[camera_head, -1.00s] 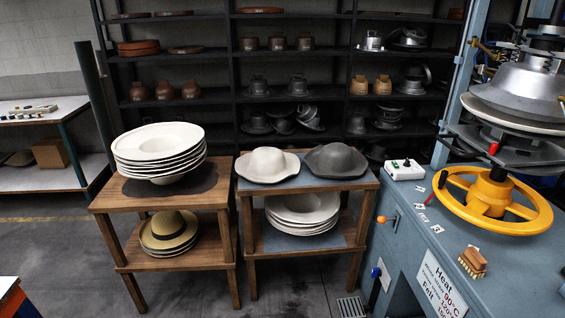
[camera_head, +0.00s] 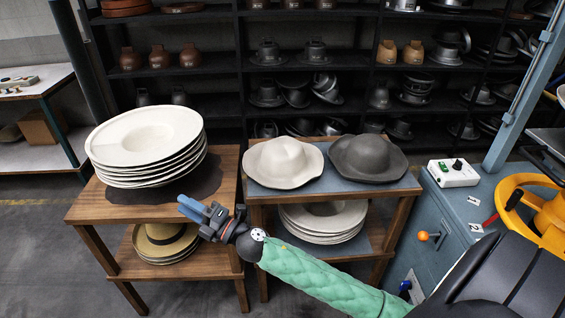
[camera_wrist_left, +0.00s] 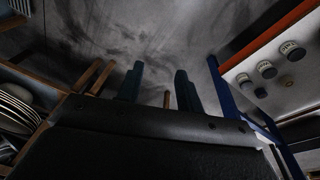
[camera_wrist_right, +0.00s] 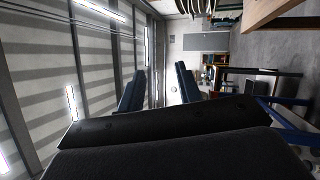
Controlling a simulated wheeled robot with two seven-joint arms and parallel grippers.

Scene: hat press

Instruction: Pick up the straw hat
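The tan straw hat (camera_head: 165,236) with a dark band lies on top of a stack on the lower shelf of the left wooden stand (camera_head: 225,190). Its right side is partly hidden by my right gripper (camera_head: 192,208), which is in front of the stand, pointing left, apart from the hat as far as I can tell. In the right wrist view my right gripper's fingers (camera_wrist_right: 158,85) are spread with nothing between them. My left gripper (camera_wrist_left: 158,88) shows only in the left wrist view, open and empty above the floor.
A stack of white hats (camera_head: 150,138) covers the left stand's top. The right stand (camera_head: 408,188) bears a cream hat (camera_head: 283,163) and a grey hat (camera_head: 367,158), with white hats (camera_head: 325,221) below. A blue-grey press bench (camera_head: 447,205) stands at right.

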